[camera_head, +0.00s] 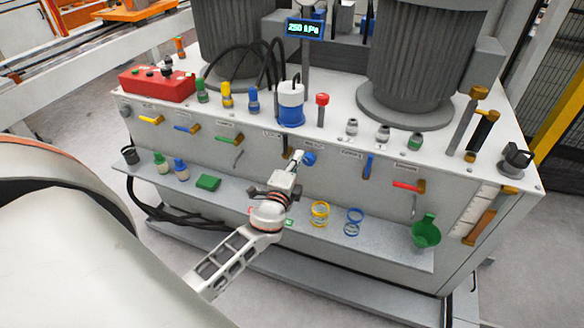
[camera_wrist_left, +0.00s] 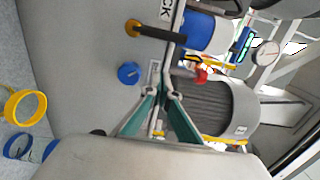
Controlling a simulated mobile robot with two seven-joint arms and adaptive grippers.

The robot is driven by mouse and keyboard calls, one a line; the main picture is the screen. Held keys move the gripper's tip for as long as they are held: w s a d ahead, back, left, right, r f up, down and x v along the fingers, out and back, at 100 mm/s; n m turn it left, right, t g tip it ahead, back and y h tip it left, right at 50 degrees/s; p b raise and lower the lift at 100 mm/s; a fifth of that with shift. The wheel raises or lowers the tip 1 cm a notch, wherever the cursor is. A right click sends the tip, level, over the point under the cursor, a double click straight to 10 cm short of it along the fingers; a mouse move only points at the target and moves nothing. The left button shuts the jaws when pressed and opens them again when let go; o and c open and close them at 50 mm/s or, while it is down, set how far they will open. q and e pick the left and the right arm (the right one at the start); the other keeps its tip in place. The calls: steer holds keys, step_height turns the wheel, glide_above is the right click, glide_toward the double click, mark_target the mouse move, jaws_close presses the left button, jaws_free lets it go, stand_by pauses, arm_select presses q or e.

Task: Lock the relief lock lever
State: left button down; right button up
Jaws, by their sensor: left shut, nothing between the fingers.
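The relief lock lever appears to be the dark handle (camera_wrist_left: 160,35) with an orange pivot in the left wrist view, beside a label of which "CK" is readable. In the head view the lever (camera_head: 286,153) sits on the front panel, partly hidden by my gripper. My left gripper (camera_head: 298,157) is shut and empty, just in front of the panel at the lever. In the left wrist view its fingertips (camera_wrist_left: 166,72) are together, below the handle in the picture; I cannot tell whether they touch it. A blue knob (camera_head: 309,157) is right beside the fingertips. My right gripper is out of view.
Other coloured levers, such as a green one (camera_head: 231,138) and a red one (camera_head: 408,186), line the panel. A shelf (camera_head: 275,245) below holds yellow rings (camera_head: 320,213), blue rings (camera_head: 354,221) and a green funnel (camera_head: 426,232). A display (camera_head: 304,29) appears to read 250 kPa.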

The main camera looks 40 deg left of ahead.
mark_target(289, 150)
arm_select(q)
steer(key=shift+w+a, duration=0.25)
steer(key=shift+a, duration=0.5)
steer(key=shift+w+a, duration=0.3)
steer(key=shift+a, duration=0.45)
steer(key=shift+w+a, duration=0.25)
steer(key=shift+a, duration=0.5)
